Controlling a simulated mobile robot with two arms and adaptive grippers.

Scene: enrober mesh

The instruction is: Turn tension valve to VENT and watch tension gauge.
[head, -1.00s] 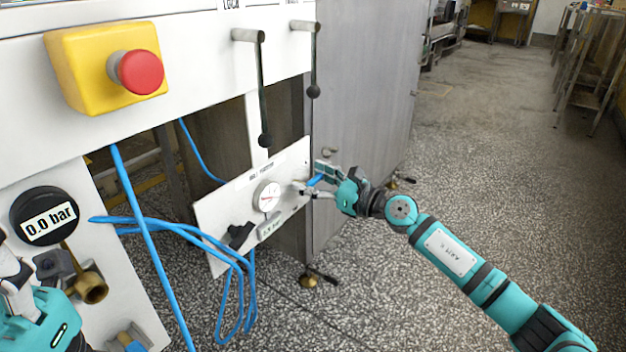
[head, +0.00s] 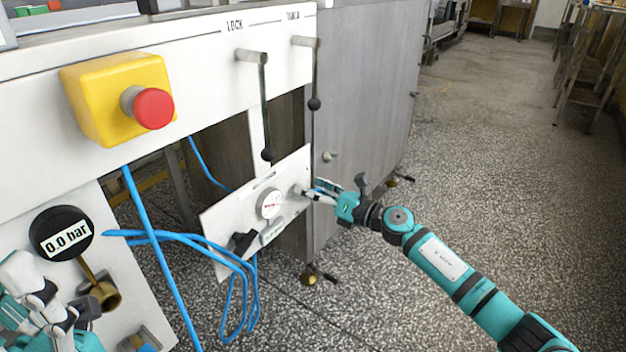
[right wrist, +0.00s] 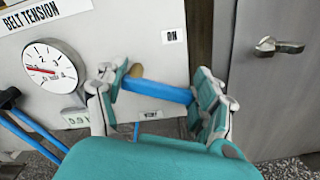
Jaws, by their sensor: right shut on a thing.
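The tension valve's blue lever (right wrist: 160,90) lies across the right wrist view, pointing right from a brass pivot (right wrist: 137,71). My right gripper (right wrist: 160,98) has its fingers around the lever and is shut on it; in the head view this gripper (head: 322,190) is at the right end of the small white panel (head: 228,219). An ON label (right wrist: 172,36) is above the lever and a VENT label (right wrist: 150,115) below. The BELT TENSION gauge (right wrist: 50,66) has a red needle pointing left. My left gripper (head: 45,295) is at lower left, its jaws unclear.
A red stop button (head: 152,108) on a yellow box and two hanging levers (head: 265,110) are above. A black 0.0 bar gauge (head: 62,233) is left. Blue hoses (head: 165,237) loop before the panel. A grey cabinet door (head: 365,90) stands behind.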

